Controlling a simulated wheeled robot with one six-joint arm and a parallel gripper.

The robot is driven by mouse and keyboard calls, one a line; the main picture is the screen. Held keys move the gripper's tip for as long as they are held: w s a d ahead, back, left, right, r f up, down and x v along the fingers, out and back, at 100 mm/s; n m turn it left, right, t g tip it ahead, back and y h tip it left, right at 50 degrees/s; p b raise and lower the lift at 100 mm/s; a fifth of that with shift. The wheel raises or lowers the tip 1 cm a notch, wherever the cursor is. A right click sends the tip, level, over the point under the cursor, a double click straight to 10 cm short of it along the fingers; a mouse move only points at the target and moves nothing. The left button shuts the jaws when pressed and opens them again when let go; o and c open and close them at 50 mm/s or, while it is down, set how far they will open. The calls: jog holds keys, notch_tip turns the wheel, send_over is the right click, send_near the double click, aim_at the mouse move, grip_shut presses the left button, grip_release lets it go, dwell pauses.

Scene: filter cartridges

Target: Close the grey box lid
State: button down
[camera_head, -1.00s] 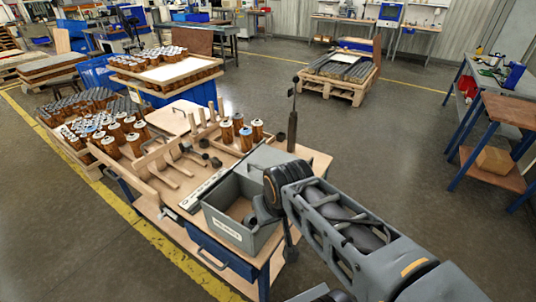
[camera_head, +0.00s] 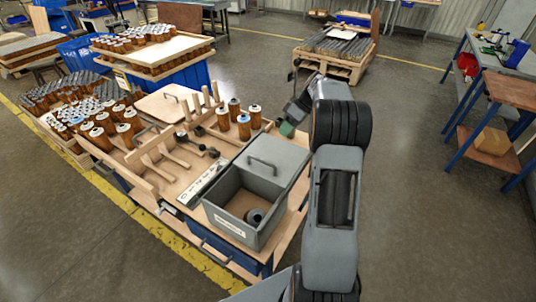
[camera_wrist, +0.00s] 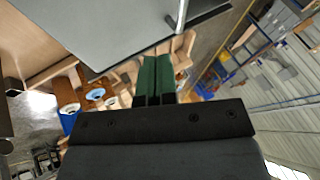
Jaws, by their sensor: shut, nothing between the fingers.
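The grey box (camera_head: 232,226) stands on the workbench with its front part open. A dark ring-shaped part (camera_head: 255,215) lies inside. Its flat grey lid (camera_head: 285,156), with a bar handle (camera_head: 262,166) on top, sits towards the back right and leaves the front opening uncovered. My gripper (camera_head: 287,129) is shut and empty, just beyond the lid's far edge. In the wrist view the green fingers (camera_wrist: 155,78) are together, close to the edge of the lid (camera_wrist: 100,25); I cannot tell whether they touch it. The lid's handle (camera_wrist: 181,15) also shows there.
Several copper cartridges (camera_head: 244,127) stand on the bench behind the box, beside wooden posts and cradles (camera_head: 160,150). A white label strip (camera_head: 203,184) lies left of the box. Open floor (camera_head: 410,150) is to the right.

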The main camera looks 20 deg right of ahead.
aim_at(273, 158)
jog(key=shift+n+y, duration=0.4)
jog(key=shift+n, duration=0.1)
jog(key=a+f, duration=0.1)
jog(key=f, duration=0.2)
jog(key=w+a+f+p, duration=0.1)
jog(key=f, duration=0.2)
jog(key=a+f+p, duration=0.1)
jog(key=a+f, duration=0.1)
jog(key=f, duration=0.1)
jog(key=shift+w+f, duration=0.2)
jog(key=shift+f, duration=0.05)
jog(key=shift+s+a+r+p, duration=0.4)
jog(key=shift+s+a+p, duration=0.25)
jog(key=shift+a, duration=0.2)
jog(key=shift+s+a+p, duration=0.3)
jog(key=shift+s+a, duration=0.1)
jog(key=shift+a, duration=0.3)
